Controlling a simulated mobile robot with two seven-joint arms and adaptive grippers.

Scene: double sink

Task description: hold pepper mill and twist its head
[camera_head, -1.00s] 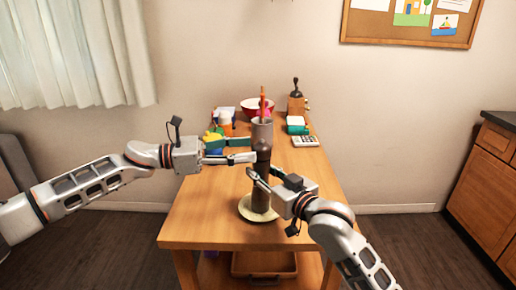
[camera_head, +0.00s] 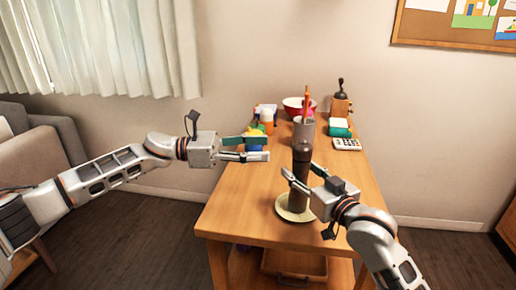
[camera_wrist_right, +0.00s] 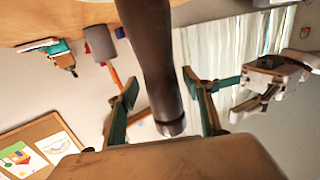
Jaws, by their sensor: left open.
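The dark brown pepper mill (camera_head: 301,178) stands upright on a round cream mat (camera_head: 283,212) near the table's front. It also shows in the right wrist view (camera_wrist_right: 152,60), running between the fingers. My right gripper (camera_head: 300,172) is around the mill's body, one finger on each side. Narrow gaps show between the fingertips and the mill in the wrist view, so it looks open. My left gripper (camera_head: 268,147) is open and empty, to the left of the mill's head (camera_head: 302,150) and apart from it.
Behind the mill stand a grey cup (camera_head: 304,131) with orange-red items, a red bowl (camera_head: 298,106), a wooden grinder (camera_head: 340,105), a green-and-white item (camera_head: 340,127) and a calculator (camera_head: 347,144). The table's (camera_head: 228,212) front left is clear.

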